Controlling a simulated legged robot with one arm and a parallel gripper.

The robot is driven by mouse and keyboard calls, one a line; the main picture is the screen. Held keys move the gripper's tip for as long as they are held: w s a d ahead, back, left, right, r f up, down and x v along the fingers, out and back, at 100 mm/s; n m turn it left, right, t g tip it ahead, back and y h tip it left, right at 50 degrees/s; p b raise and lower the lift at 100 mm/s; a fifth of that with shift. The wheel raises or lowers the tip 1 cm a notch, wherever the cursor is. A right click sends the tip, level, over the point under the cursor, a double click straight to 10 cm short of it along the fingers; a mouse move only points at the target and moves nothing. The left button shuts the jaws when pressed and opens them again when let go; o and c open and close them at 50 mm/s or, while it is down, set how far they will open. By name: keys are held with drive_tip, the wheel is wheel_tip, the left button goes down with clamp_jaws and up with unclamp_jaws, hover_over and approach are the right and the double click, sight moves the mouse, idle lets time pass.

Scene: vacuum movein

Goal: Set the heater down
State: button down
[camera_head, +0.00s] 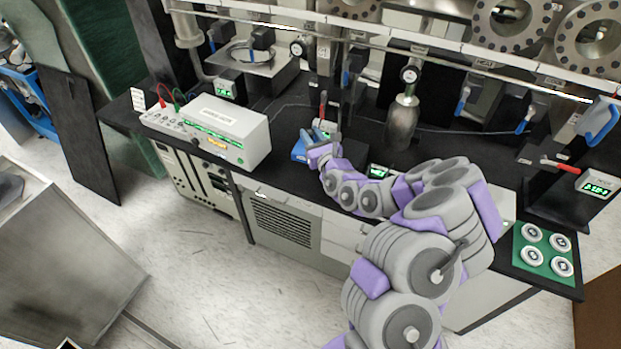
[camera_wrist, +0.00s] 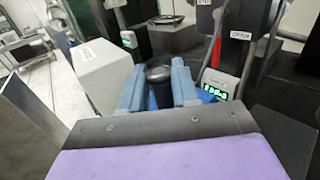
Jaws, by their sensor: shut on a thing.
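My gripper (camera_wrist: 158,88) is shut on a dark, round-topped piece (camera_wrist: 159,74), which I take to be part of the heater. Its pale blue fingers press on both sides. In the head view my gripper (camera_head: 325,150) is over the black bench, right of the white box. A bright blue piece (camera_head: 301,150) shows beside it, low over the bench; blue also shows behind the right finger in the wrist view. I cannot tell whether this blue piece belongs to the held thing or whether it touches the bench. My fingers hide the held thing's lower part.
A white box (camera_head: 226,132) with a green display stands on the black bench (camera_head: 285,120) at left. Valves and a metal cylinder (camera_head: 402,124) stand behind. A small green-lit display (camera_head: 379,171) is near my wrist. A green mat (camera_head: 545,250) with white discs lies at right.

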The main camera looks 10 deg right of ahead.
wheel_tip(320, 180, down, 3)
drive_tip(key=shift+w+m+h, duration=0.1)
drive_tip(key=shift+m+h, duration=0.4)
drive_tip(key=shift+h, duration=0.3)
wheel_tip(320, 180, down, 10)
drive_tip(key=b, duration=0.3)
drive_tip(key=shift+r, duration=0.25)
drive_tip(key=shift+f, duration=0.15)
drive_tip(key=c, duration=0.8)
unclamp_jaws()
